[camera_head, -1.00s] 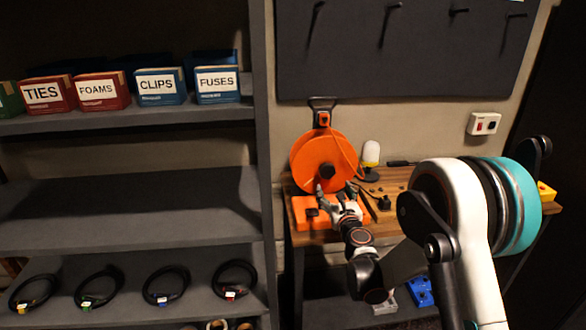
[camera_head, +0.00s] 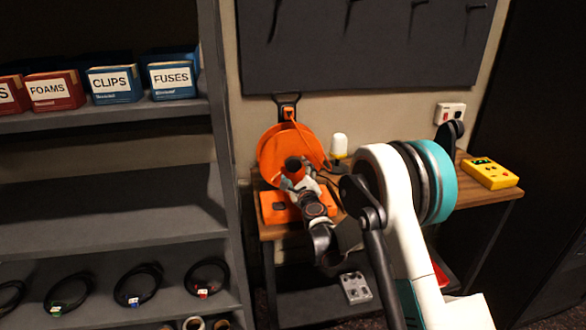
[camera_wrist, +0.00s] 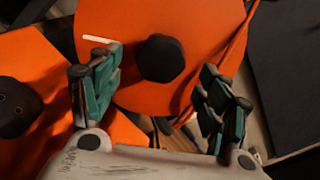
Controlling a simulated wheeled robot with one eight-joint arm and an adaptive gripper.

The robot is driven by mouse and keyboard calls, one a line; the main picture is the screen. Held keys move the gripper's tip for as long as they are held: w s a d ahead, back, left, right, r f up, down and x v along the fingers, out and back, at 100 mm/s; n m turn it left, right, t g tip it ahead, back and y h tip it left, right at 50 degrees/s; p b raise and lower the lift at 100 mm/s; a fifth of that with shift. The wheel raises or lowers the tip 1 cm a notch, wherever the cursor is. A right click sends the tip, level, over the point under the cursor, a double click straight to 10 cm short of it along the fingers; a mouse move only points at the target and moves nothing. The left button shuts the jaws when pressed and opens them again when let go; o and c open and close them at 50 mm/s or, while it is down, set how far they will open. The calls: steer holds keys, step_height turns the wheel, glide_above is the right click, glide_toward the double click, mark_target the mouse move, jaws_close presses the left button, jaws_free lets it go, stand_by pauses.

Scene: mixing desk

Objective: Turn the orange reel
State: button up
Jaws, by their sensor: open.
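The orange reel (camera_head: 278,147) stands upright on its orange base (camera_head: 276,208) at the left end of the wooden desk. It also fills much of the wrist view (camera_wrist: 205,35), with a black hub knob (camera_wrist: 160,58) on its face. My gripper (camera_head: 300,180) is in front of the reel and hides part of it in the head view. In the wrist view my gripper (camera_wrist: 155,95) is open, with one finger to each side of the knob. The fingers appear apart from the knob. An orange cable (camera_head: 313,145) runs down the reel's right side.
A dark shelf unit (camera_head: 225,200) stands close on the left. A white lamp-like object (camera_head: 338,146) stands right of the reel. A yellow box (camera_head: 489,173) lies on the desk's right end. A dark board (camera_head: 360,50) hangs above.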

mark_target(294, 166)
steer(key=b+x, duration=0.1)
steer(key=x, duration=0.4)
steer(key=shift+w, duration=0.35)
steer(key=shift+c, duration=0.2)
steer(key=shift+r, duration=0.1)
steer(key=c, duration=1.5)
